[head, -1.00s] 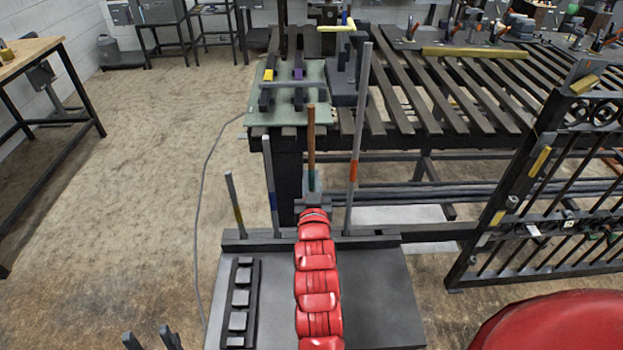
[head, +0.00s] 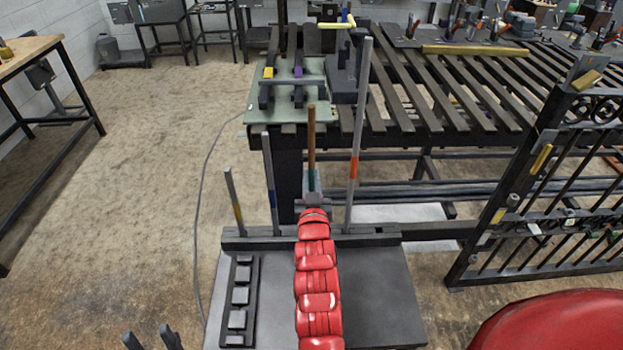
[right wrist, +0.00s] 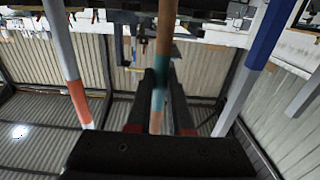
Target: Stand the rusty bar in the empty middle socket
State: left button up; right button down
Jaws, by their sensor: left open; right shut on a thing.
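The rusty bar (head: 311,135) is brown with a teal band near its lower part. My right gripper (head: 313,182) is shut on it around the teal band and holds it upright. The right wrist view also shows the bar (right wrist: 163,60) between the fingers (right wrist: 160,98). The bar stands between a blue-banded bar (head: 270,175) and a taller orange-banded bar (head: 356,150), both upright in the dark rack rail (head: 260,240). The middle socket and the bar's lower end are hidden behind my red arm and gripper. My left gripper (head: 152,340) is open and empty at the bottom left edge.
A short yellow-banded bar (head: 234,200) stands at the rail's left. A dark strip with several grey blocks (head: 238,300) lies on the rack's plate. A slatted table (head: 440,90) is behind, a barred gate (head: 540,200) at right. The floor at left is clear.

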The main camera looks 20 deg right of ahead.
notch_tip(320, 180, down, 6)
jog(key=b, duration=0.5)
jog(key=shift+f, duration=0.2)
dwell(3.7)
jog(key=c, duration=0.7)
grip_release()
jog(key=shift+c, duration=0.2)
jog(key=p+v, duration=0.9)
jog(key=v, duration=0.8)
jog(key=shift+s, duration=0.25)
